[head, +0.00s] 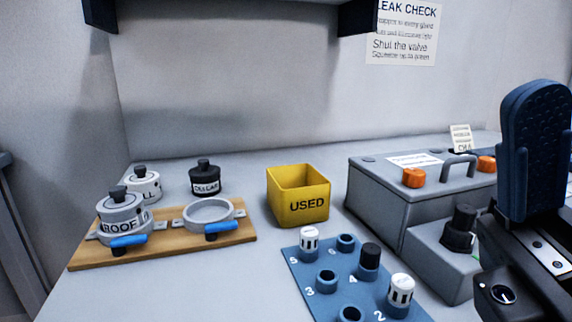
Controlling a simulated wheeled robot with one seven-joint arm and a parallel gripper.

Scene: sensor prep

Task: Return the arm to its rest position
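Part of my arm's end stands at the right edge in the head view. A large dark blue ridged pad on it, which looks like a finger of my gripper (536,130), points upward in front of the grey box. Only one such pad shows, so I cannot tell whether the gripper is open or shut. Nothing is visibly held. The black part below the pad, with a small round dial, also seems to be mine. The rest of the arm is out of the picture.
A grey box (375,195) with orange knobs stands behind the arm. A yellow USED bin (300,206) stands mid-table. A blue numbered rack (305,268) holds several small parts. A wooden board (180,251) carries two ring holders, one with a grey canister (119,209). A dark shelf (357,17) hangs above.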

